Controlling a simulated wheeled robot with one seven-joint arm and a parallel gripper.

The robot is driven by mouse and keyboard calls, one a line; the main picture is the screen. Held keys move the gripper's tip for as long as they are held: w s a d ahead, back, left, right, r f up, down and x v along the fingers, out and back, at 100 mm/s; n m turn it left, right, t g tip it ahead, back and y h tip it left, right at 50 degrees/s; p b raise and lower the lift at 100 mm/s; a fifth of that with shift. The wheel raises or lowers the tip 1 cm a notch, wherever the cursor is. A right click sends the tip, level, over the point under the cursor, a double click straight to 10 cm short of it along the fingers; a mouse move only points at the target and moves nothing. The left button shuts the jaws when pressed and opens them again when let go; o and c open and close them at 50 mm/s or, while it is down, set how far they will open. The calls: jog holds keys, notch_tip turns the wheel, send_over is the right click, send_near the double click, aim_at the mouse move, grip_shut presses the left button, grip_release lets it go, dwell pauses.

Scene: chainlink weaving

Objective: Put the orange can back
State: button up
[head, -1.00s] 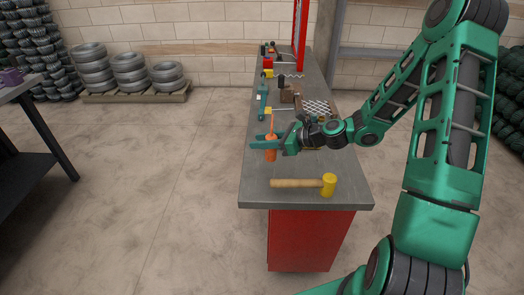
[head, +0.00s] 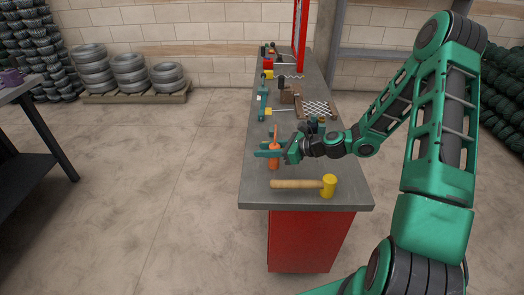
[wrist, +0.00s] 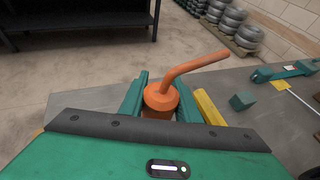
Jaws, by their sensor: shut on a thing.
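The orange can (head: 273,161) is an oil can with a long bent spout, upright near the front left of the grey workbench (head: 252,195). My gripper (head: 269,153) is shut on it from the right side. In the wrist view the can (wrist: 161,97) sits between the two green fingers (wrist: 158,105), its spout pointing up and to the right. The can's lower part is hidden behind my gripper in the wrist view. I cannot tell whether its base touches the bench.
A mallet with a yellow head (head: 328,186) and wooden handle lies just in front of the can. Behind are a green tool (head: 262,104), a piece of chainlink mesh (head: 316,108) and a small teal block (wrist: 242,100). The bench's left edge is close to the can.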

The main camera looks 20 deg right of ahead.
jog(key=o, duration=1.1)
jog(key=shift+f, duration=0.1)
jog(key=shift+o, duration=0.2)
